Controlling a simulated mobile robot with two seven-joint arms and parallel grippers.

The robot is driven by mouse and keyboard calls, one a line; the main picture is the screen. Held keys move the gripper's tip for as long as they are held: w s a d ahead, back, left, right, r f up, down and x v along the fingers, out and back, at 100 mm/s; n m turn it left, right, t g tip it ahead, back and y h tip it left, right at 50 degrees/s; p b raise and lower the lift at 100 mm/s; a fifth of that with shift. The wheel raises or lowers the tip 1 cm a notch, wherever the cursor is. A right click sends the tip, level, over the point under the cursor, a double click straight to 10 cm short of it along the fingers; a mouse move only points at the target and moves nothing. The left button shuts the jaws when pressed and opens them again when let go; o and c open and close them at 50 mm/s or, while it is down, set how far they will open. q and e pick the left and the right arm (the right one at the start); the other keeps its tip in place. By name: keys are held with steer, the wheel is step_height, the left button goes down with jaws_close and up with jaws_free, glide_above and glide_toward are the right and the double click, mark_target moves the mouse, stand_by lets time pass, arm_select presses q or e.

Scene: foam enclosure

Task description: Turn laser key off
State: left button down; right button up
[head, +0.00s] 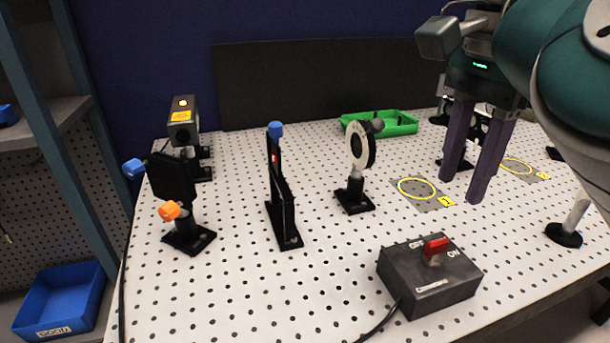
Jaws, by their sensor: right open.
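A dark key box (425,280) sits at the front of the perforated table, with OFF and ON labels on its top. Its red key switch (436,247) stands up from the top, its handle pointing to the right, near the ON label. A black laser (182,121) with a yellow label and a small lit spot stands at the back left. My right gripper (461,200) is open and empty, fingers pointing down over the table, behind and to the right of the box and apart from it. My left gripper is not in view.
Optic mounts stand left and centre: a black plate with blue and orange knobs (172,178), a tall narrow mount (281,200) and a round white mount (358,150). A green tray (385,123) lies behind. Yellow ring markers (417,188) are near my right gripper. A cable leaves the box.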

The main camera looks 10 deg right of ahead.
mark_target(439, 241)
step_height(439, 241, down, 10)
steer(key=shift+a+r+b, duration=0.1)
steer(key=shift+a+b, duration=0.05)
steer(key=shift+b, duration=0.15)
jaws_close()
stand_by(0.3)
stand_by(0.4)
